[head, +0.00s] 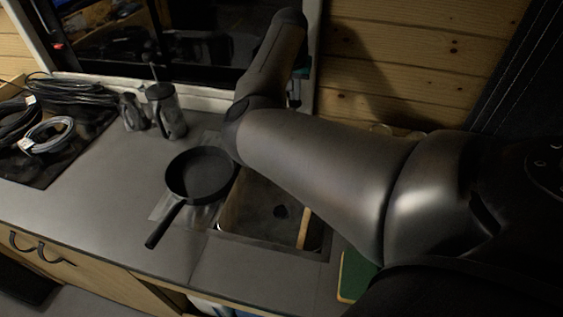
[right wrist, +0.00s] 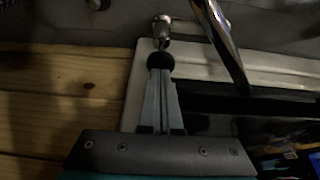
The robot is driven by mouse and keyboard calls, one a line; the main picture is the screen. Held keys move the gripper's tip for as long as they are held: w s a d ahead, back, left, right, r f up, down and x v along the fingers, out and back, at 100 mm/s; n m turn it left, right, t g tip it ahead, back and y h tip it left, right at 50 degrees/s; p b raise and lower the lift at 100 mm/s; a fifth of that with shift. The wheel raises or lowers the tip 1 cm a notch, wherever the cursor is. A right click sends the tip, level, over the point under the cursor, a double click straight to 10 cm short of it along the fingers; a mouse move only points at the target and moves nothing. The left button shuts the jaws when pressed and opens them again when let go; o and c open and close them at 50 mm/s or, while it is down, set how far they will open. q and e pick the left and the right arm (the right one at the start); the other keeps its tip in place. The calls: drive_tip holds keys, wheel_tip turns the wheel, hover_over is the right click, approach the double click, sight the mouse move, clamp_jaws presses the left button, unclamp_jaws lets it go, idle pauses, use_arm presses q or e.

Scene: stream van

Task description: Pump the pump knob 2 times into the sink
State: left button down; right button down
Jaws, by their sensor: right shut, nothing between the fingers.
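The sink (head: 262,222) is set into the grey counter, with a dark drain in its floor. My right arm crosses above it and hides its back edge and the pump in the head view. My right gripper (head: 293,97) is mostly hidden behind the wrist there. In the right wrist view its fingers (right wrist: 161,78) are shut with nothing between them. A round black knob (right wrist: 160,60) sits right at the fingertips, seemingly touching them. A shiny metal fitting (right wrist: 163,30) shows just beyond it, and a curved metal pipe (right wrist: 222,38) beside it. My left gripper is not in view.
A black frying pan (head: 200,172) stands left of the sink, its handle toward the front. A lidded jar (head: 168,112) and a small pot (head: 133,111) stand behind it. Cables (head: 47,135) lie at the far left. A window frame (head: 205,97) and plank wall (head: 400,60) close the back.

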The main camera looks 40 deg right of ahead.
sight(294, 102)
drive_tip(key=shift+f, duration=1.5)
drive_tip(key=shift+r+p, duration=2.5)
drive_tip(key=shift+p, duration=0.15)
drive_tip(key=shift+f, duration=0.25)
